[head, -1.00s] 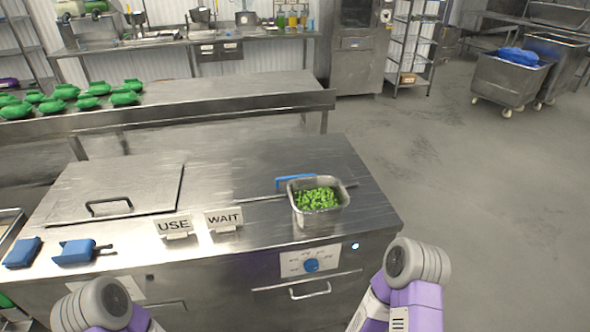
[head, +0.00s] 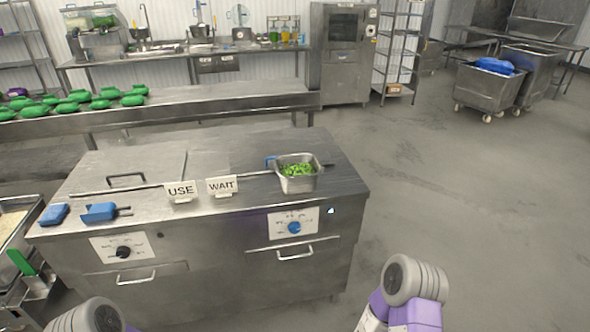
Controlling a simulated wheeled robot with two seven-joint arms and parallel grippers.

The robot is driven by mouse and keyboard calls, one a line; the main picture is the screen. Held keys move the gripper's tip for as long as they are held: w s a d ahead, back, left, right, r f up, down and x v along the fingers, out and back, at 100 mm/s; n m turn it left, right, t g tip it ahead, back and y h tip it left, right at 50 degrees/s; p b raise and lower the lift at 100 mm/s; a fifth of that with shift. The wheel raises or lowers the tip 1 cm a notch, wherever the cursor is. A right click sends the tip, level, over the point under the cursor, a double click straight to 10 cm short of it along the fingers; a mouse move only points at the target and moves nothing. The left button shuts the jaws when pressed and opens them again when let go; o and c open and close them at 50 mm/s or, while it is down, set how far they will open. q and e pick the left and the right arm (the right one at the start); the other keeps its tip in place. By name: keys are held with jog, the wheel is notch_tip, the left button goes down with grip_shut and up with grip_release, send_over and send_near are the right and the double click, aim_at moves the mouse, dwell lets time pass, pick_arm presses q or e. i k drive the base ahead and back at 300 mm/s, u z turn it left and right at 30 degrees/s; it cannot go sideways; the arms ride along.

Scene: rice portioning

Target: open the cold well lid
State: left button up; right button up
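The cold well lid (head: 117,171) is a flat steel panel with a dark bar handle (head: 127,179), set in the left part of the steel counter top. It lies flat and looks shut. My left arm shows only as a grey and purple link at the bottom left, and my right arm as a similar link at the bottom right. Neither gripper is in view. Both visible arm parts are in front of the counter, apart from the lid.
USE (head: 181,190) and WAIT (head: 222,186) signs stand near the lid's right front. Two blue tools, a block (head: 54,215) and a scoop (head: 100,212), lie at the front left. A steel pan of green pieces (head: 298,183) sits at right. Open floor lies right.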

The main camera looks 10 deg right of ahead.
aim_at(279, 150)
jog(key=u, duration=0.3)
jog(key=k, duration=0.25)
jog(key=z, duration=1.2)
jog(key=i, duration=0.65)
jog(key=u, duration=0.1)
